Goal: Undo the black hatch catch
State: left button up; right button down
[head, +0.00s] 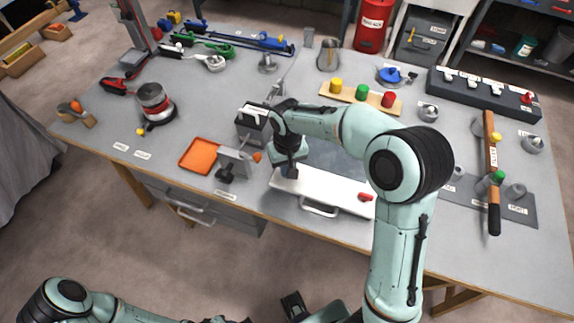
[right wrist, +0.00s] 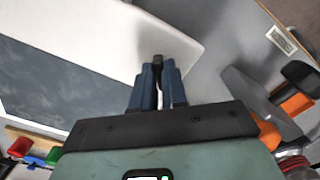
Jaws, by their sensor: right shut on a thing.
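The white hatch panel (head: 325,190) lies near the front edge of the bench, with a grey handle on its front. My right gripper (head: 288,173) reaches down to its left part. In the right wrist view the blue fingers of my right gripper (right wrist: 157,75) are shut on the small black catch (right wrist: 157,62), at the edge of the white panel. Most of the catch is hidden between the fingers. A red catch (head: 366,197) sits at the panel's right end. My left gripper (head: 293,305) shows only partly, dark and low in the head view, away from the bench.
An orange tray (head: 199,155) and a grey stand with an orange knob (head: 238,161) are just left of the right gripper. A block of coloured knobs (head: 362,95) is behind. Bare bench shows at front left.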

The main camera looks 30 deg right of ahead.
jog(key=n+p, duration=0.1)
jog(key=n, duration=0.4)
jog(key=shift+d, duration=0.1)
pick_arm(q)
jog(key=shift+w+r+p, duration=0.25)
jog(key=shift+w+r, duration=0.05)
jog(key=shift+r, duration=0.3)
jog(key=shift+w+r+p, duration=0.2)
jog(key=shift+w+r, duration=0.1)
jog(key=shift+r, duration=0.25)
pick_arm(e)
jog(key=shift+d+n, duration=0.1)
jog(key=shift+n, duration=2.4)
jog(key=c, duration=1.2)
grip_release()
jog(key=shift+o, duration=0.2)
pick_arm(q)
jog(key=shift+w+r+p, duration=0.55)
jog(key=shift+r+p, duration=0.15)
jog(key=shift+r, duration=0.15)
pick_arm(e)
notch_tip(320, 180, up, 13)
jog(key=shift+r, duration=0.2)
